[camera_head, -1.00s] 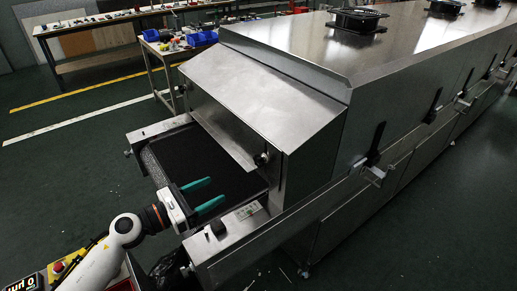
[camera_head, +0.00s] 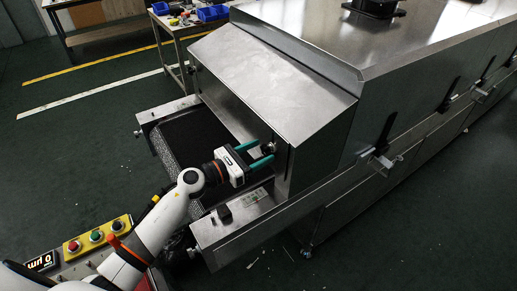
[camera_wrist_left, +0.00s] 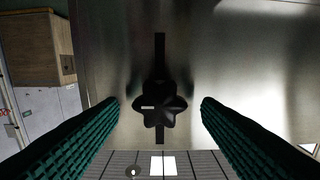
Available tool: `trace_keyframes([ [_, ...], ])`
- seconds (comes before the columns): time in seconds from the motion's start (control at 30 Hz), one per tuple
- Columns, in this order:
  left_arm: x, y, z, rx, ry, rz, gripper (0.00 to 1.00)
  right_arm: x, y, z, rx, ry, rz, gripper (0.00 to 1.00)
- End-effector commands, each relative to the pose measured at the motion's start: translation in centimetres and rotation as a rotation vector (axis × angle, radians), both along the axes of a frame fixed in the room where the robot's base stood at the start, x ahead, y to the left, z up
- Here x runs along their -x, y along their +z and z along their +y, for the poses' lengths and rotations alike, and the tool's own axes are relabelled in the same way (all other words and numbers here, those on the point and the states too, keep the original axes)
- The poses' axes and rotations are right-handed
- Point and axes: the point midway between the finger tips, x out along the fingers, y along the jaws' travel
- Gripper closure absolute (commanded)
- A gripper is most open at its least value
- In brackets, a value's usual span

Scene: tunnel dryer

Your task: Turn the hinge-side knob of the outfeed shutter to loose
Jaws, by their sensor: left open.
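A black lobed knob (camera_wrist_left: 160,104) sits on a dark vertical slot in the bare metal face, centred in the left wrist view. A pale mark shows on its left lobe. In the head view the knob (camera_head: 270,146) is small and dark at the dryer's near end, below the sloped metal hood (camera_head: 270,80). My left gripper (camera_head: 265,151) is open, its green fingers pointing at the knob. In the left wrist view the fingers (camera_wrist_left: 160,110) lie either side of the knob, apart from it. I cannot tell how far ahead it is. My right gripper is not in view.
The black conveyor belt (camera_head: 190,140) lies under my left gripper. A side rail (camera_head: 235,225) with a small black block (camera_head: 224,213) runs along its near side. Workbenches with blue bins (camera_head: 212,13) stand at the back. Open green floor lies to the right.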

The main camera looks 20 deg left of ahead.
Motion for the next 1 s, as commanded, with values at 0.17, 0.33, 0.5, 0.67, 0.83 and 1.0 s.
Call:
trace_keyframes([
  [0.17,-0.34,-0.03,-0.31,-0.001,-0.001,0.001,0.42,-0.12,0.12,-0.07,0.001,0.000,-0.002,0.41],
  [0.33,-0.31,-0.04,-0.28,-0.001,-0.001,0.001,0.42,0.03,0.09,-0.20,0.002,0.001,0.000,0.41],
  [0.5,-0.30,-0.04,-0.26,-0.001,-0.001,0.001,0.70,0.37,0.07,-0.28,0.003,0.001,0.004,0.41],
  [0.67,-0.30,-0.03,-0.26,0.000,-0.001,0.000,0.85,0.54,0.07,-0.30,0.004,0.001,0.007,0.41],
  [0.83,-0.30,0.00,-0.25,0.014,-0.001,0.012,0.85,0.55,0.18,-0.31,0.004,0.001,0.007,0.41],
  [1.0,-0.33,0.05,-0.19,0.065,0.000,0.052,0.85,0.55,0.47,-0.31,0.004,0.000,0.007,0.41],
])
